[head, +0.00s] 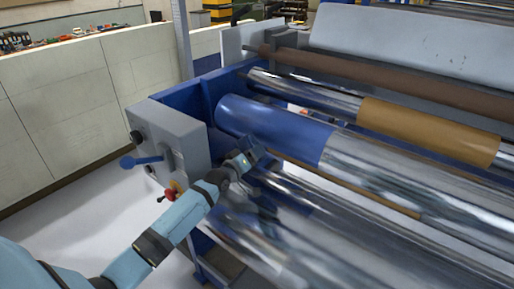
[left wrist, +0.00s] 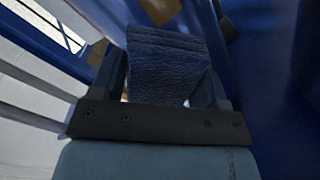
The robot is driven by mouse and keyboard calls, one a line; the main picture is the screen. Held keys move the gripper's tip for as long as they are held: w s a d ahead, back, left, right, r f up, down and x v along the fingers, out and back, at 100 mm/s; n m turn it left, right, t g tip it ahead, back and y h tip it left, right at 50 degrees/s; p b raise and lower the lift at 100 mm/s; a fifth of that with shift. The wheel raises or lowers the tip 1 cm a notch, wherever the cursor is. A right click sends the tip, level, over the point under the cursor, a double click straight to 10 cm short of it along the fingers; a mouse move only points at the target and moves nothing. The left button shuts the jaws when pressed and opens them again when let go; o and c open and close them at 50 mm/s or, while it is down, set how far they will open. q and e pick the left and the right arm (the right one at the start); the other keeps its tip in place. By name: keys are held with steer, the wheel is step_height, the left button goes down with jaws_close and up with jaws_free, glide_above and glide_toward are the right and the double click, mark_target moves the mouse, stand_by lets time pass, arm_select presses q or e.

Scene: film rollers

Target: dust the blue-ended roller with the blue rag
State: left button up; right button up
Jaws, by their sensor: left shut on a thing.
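The blue-ended roller (head: 275,123) lies across the machine in the head view. Its left end is blue and the rest is shiny metal. My left gripper (head: 249,155) is at the near lower side of the blue part. It is shut on the dark blue rag (left wrist: 165,62), which shows as a creased block between the fingers in the left wrist view. In the head view the rag is a small dark patch (head: 254,147) close to the blue surface. I cannot tell whether it touches. My right gripper is not in view.
A shiny roller (head: 300,232) lies below and nearer. A brown-banded roller (head: 425,128) and a long brown roller (head: 400,83) lie behind. A grey control box (head: 172,140) with a blue lever and red knob stands left of my gripper. A pale wall (head: 65,105) runs behind.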

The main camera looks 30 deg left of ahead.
arm_select(q)
steer(key=shift+s, duration=0.6)
steer(key=shift+s, duration=0.15)
steer(key=s+p, duration=0.2)
steer(key=shift+s+a, duration=0.15)
steer(key=shift+s, duration=0.2)
